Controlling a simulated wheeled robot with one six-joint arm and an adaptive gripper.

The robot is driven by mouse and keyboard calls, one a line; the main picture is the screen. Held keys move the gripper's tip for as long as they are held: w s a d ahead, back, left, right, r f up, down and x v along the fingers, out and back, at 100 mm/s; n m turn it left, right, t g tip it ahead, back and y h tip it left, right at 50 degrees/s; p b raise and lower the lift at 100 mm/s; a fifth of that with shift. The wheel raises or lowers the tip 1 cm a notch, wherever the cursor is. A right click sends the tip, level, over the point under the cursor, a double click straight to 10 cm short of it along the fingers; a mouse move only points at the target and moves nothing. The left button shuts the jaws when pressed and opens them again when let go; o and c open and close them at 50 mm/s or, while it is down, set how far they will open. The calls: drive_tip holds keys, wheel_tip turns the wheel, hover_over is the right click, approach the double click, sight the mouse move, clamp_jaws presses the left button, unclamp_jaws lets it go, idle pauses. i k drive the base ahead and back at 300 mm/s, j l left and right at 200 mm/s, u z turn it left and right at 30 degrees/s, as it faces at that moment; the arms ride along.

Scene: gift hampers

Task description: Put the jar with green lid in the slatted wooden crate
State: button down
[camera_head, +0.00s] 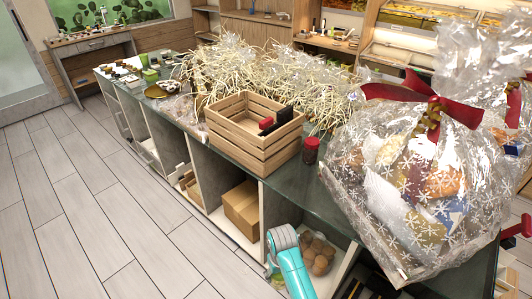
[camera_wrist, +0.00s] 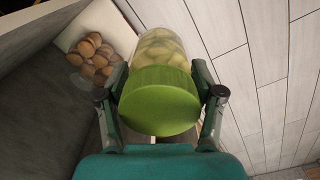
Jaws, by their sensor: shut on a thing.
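The jar with the green lid (camera_wrist: 158,100) is in my gripper (camera_wrist: 160,95) in the wrist view. Its lid faces the camera and its clear body shows pale green contents. Both fingers press on its sides, and the floor and a shelf compartment lie beyond it. In the head view my teal arm shows at the bottom, in front of the counter; the jar and fingers are not visible there. The slatted wooden crate (camera_head: 238,140) stands on the counter, with a red item (camera_head: 265,124) and a black item (camera_head: 283,117) inside at its right end.
A dark red jar (camera_head: 310,150) stands just right of the crate. A large wrapped hamper (camera_head: 410,180) fills the counter's right end. Straw-like filling (camera_head: 235,70) lies behind the crate. Shelves under the counter hold a cardboard box (camera_head: 242,208) and round brown items (camera_head: 318,253).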

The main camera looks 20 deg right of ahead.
sight(244, 125)
drive_tip(key=i+j, duration=0.15)
drive_tip(key=j, duration=0.2)
drive_tip(key=i+j+z, duration=0.1)
drive_tip(key=j, duration=0.2)
drive_tip(key=i+j, duration=0.2)
drive_tip(key=j, duration=0.15)
drive_tip(key=i+j+z, duration=0.1)
drive_tip(key=j, duration=0.25)
drive_tip(key=i+j, duration=0.15)
drive_tip(key=j, duration=0.2)
drive_tip(key=i+j+z, duration=0.1)
drive_tip(key=j, duration=0.2)
